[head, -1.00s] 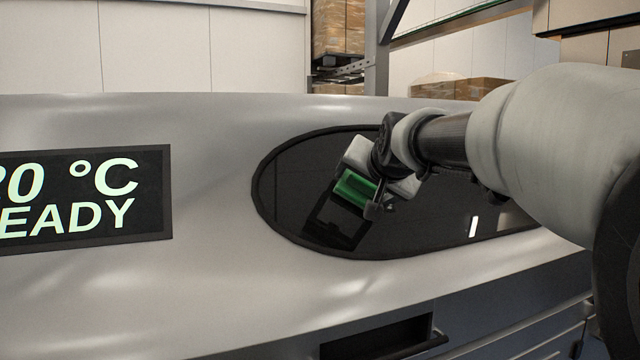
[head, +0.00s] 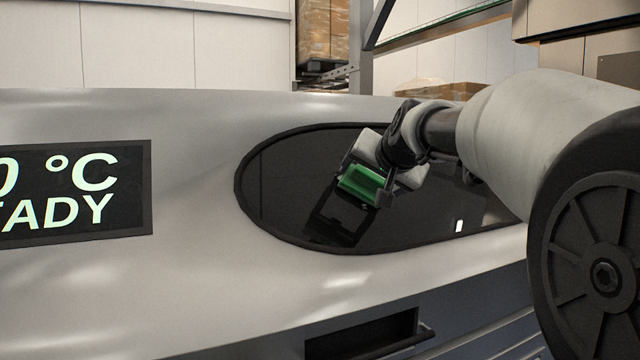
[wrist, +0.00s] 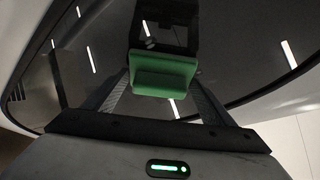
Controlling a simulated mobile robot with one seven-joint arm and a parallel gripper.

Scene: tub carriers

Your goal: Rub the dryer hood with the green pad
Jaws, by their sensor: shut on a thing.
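The dryer hood (head: 190,230) is a large silver-grey curved body across the head view, with a dark glossy oval window (head: 285,195) edged in black. My gripper (head: 362,192) is shut on the green pad (head: 360,184) in front of the window's middle. In the wrist view, the pad (wrist: 163,76) sits between the two fingers of my gripper (wrist: 160,95), with the dark window (wrist: 235,60) beyond it. A dark reflection of the gripper shows in the window. I cannot tell whether the pad touches the surface.
A display panel (head: 75,188) reading "°C" and part of a word is on the hood at left. A dark recess with a handle (head: 370,335) is below the hood. Shelving with boxes (head: 325,35) stands behind. The hood's silver front between display and window is clear.

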